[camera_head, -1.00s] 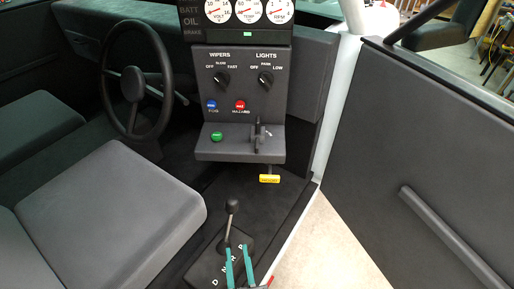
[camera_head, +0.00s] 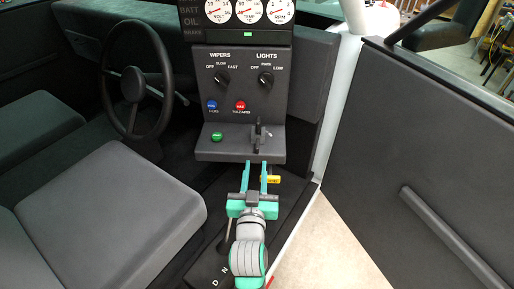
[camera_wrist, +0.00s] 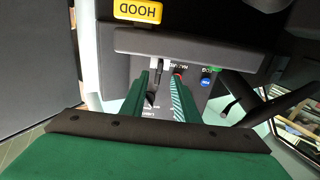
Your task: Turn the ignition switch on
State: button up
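A dark, upright key-like switch (camera_head: 258,134), likely the ignition switch, stands at the right of the ledge on the centre console; its label cannot be read. A green button (camera_head: 216,137) sits on the same ledge to its left. My gripper (camera_head: 255,168) is just below the ledge in the head view, with its two teal fingers apart and nothing between them. In the wrist view the open fingers (camera_wrist: 158,76) reach up to the edge of the ledge (camera_wrist: 190,47). A grey upright part shows just past the fingertips there, partly hidden.
A yellow HOOD pull (camera_head: 273,180) hangs under the ledge, close to my right finger; it also shows in the wrist view (camera_wrist: 138,11). The gear shifter is partly hidden behind my arm. Wiper (camera_head: 222,80) and light (camera_head: 265,79) knobs are above. The door (camera_head: 430,150) stands at right.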

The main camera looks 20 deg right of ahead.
aim_at(257, 151)
jog(key=x, duration=0.9)
jog(key=shift+w+d, duration=0.1)
jog(key=shift+w, duration=0.1)
jog(key=shift+c, duration=0.3)
grip_shut()
